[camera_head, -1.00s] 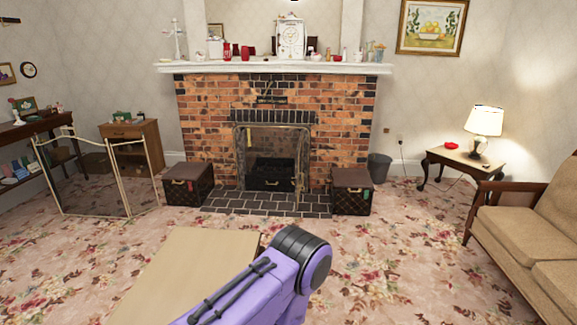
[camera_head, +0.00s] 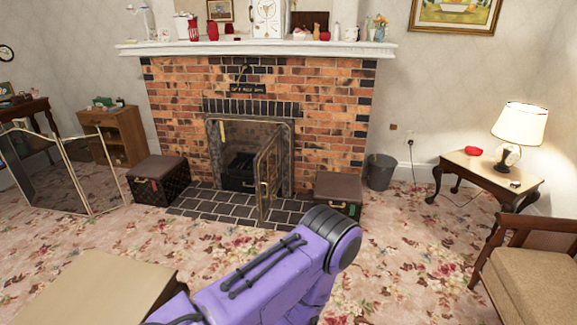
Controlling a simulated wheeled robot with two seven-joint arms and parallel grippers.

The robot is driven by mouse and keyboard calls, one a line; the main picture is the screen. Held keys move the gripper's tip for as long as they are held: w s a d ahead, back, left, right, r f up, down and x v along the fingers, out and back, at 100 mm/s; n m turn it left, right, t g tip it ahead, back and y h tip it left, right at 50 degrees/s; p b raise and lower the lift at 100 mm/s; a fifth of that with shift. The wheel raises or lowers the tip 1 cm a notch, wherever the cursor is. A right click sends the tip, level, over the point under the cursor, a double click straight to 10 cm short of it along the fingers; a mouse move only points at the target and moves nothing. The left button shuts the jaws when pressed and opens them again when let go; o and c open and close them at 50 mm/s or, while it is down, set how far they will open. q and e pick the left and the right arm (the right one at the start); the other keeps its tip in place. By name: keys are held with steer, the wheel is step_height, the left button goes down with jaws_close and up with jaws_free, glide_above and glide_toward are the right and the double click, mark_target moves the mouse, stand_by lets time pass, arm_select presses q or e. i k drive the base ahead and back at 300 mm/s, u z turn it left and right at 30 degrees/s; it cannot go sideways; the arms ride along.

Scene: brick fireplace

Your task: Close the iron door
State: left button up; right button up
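The iron door (camera_head: 268,174) is a dark framed panel with a brassy edge, hinged at the right side of the fireplace opening. It stands swung out over the dark hearth tiles, well open. The firebox (camera_head: 237,158) behind it shows a dark grate inside. A purple arm link of mine with a black joint reaches across the bottom of the head view, short of the hearth. Neither of my grippers is in view.
Brown trunks flank the hearth, one at left (camera_head: 158,183) and one at right (camera_head: 338,192). A folding screen (camera_head: 62,180) stands at far left. A grey bin (camera_head: 380,171), a lamp table (camera_head: 486,172) and an armchair (camera_head: 530,262) are at right. Flowered carpet before the hearth is free.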

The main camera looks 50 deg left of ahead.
mark_target(272, 168)
steer(key=i, duration=0.15)
steer(key=u, duration=1.75)
steer(key=i, duration=1)
steer(key=z, duration=0.4)
steer(key=i, duration=0.65)
steer(key=z, duration=0.4)
steer(key=i, duration=1)
steer(key=u, duration=0.45)
